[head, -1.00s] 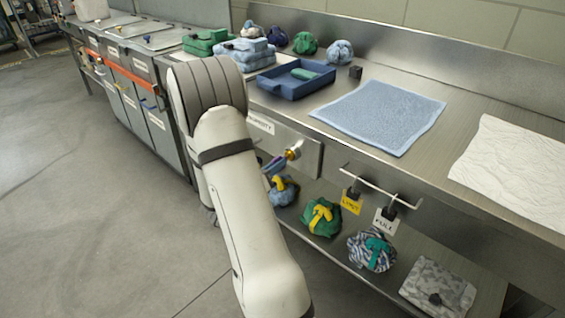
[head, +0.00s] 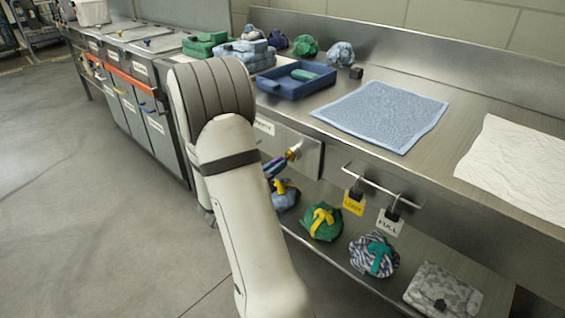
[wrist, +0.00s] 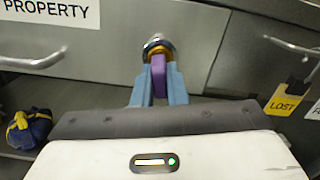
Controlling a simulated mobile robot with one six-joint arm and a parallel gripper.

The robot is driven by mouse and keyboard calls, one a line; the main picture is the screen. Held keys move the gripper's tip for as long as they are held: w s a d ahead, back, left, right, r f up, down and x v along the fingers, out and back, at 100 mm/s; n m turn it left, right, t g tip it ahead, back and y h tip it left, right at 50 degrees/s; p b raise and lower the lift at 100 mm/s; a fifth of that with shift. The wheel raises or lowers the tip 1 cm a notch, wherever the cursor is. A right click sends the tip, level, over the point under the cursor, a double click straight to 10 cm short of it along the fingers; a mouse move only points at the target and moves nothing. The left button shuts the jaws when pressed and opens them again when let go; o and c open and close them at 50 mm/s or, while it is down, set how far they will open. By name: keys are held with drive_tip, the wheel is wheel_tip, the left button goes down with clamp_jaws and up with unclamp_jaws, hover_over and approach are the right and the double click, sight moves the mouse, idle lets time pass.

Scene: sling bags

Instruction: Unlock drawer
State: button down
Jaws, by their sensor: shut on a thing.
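The drawer (wrist: 100,45) has a steel front with a white label reading PROPERTY and a bar handle (wrist: 35,60) at left in the wrist view. A round lock (wrist: 157,46) sits in its front, with a purple key (wrist: 158,75) at it. My gripper (wrist: 159,90) is shut on the purple key, one blue finger on each side. In the head view my gripper (head: 276,166) is partly hidden behind my arm, close to the lock (head: 293,154). How deep the key sits in the lock is hidden.
Yellow LOST (head: 353,203) and white tags hang from a rail right of the drawer. Several bundled bags lie on the shelf below, including a green one (head: 322,222). A blue tray (head: 293,82) and blue towel (head: 380,115) lie on the counter.

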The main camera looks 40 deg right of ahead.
drive_tip(key=shift+f+b, duration=0.1)
drive_tip(key=shift+b, duration=0.3)
drive_tip(key=shift+m+b, duration=1.3)
drive_tip(key=shift+m, duration=0.1)
drive_tip(key=shift+m+b, duration=0.3)
drive_tip(key=shift+b, duration=0.05)
drive_tip(key=c, duration=1.4)
unclamp_jaws()
drive_tip(key=shift+o, duration=0.6)
drive_tip(key=o, duration=0.6)
drive_tip(key=shift+c, duration=0.2)
drive_tip(key=shift+a, duration=0.1)
drive_tip(key=a, duration=0.6)
drive_tip(key=shift+s+a, duration=0.3)
drive_tip(key=shift+a, duration=0.1)
